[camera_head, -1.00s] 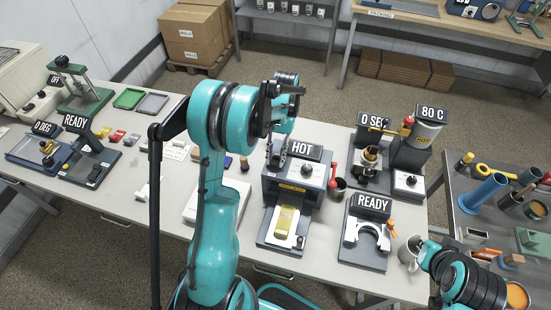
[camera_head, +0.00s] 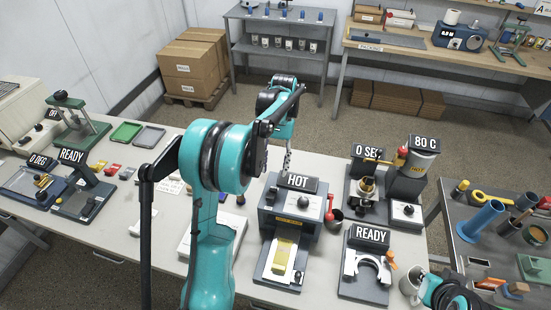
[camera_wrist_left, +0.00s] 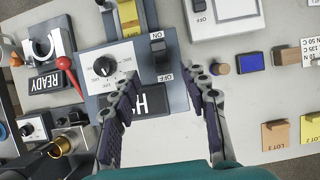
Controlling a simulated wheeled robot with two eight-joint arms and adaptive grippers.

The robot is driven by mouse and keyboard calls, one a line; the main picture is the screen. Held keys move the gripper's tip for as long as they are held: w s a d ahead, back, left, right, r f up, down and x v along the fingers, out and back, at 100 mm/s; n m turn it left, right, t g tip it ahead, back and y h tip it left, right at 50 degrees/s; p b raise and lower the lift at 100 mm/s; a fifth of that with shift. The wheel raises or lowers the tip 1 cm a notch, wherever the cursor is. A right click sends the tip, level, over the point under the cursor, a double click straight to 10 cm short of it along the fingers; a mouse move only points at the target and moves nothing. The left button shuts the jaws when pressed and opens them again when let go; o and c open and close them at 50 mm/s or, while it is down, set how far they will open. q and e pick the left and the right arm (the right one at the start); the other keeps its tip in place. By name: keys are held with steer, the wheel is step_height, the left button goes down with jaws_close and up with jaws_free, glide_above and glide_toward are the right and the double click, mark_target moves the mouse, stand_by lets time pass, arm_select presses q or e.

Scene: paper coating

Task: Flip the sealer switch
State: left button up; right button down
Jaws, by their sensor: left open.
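The blue-grey machine with the HOT sign (camera_head: 297,182) stands mid-table and has a knob, a red lever and a yellow strip on its front plate. In the left wrist view its black rocker switch (camera_wrist_left: 160,56) sits between ON and OFF labels, beside the dial (camera_wrist_left: 104,67). Which way the switch is tipped I cannot tell. My left gripper (camera_wrist_left: 162,84) is open and empty, its fingers spread over the machine around the HOT sign. The switch shows beyond and between the fingertips, apart from them. In the head view the left gripper (camera_head: 287,160) hangs by the sign.
A white box (camera_head: 222,232) with its own OFF switch lies left of the machine. A blue pad (camera_wrist_left: 251,62) lies beside the machine.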

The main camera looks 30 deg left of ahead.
arm_select(q)
steer(key=shift+v, duration=1.5)
steer(key=s+d+f+m+t+b, duration=0.1)
steer(key=s+d+f+t+b, duration=0.4)
steer(key=s, duration=0.3)
steer(key=s+d+f+m+t+y+b, duration=0.1)
steer(key=s+d+f+t+b, duration=0.4)
steer(key=s, duration=0.4)
steer(key=shift+s+d+f+m+t+b, duration=0.2)
steer(key=shift+s+d+m+t+b, duration=0.1)
steer(key=shift+d+t+b, duration=0.6)
steer(key=shift+d, duration=0.15)
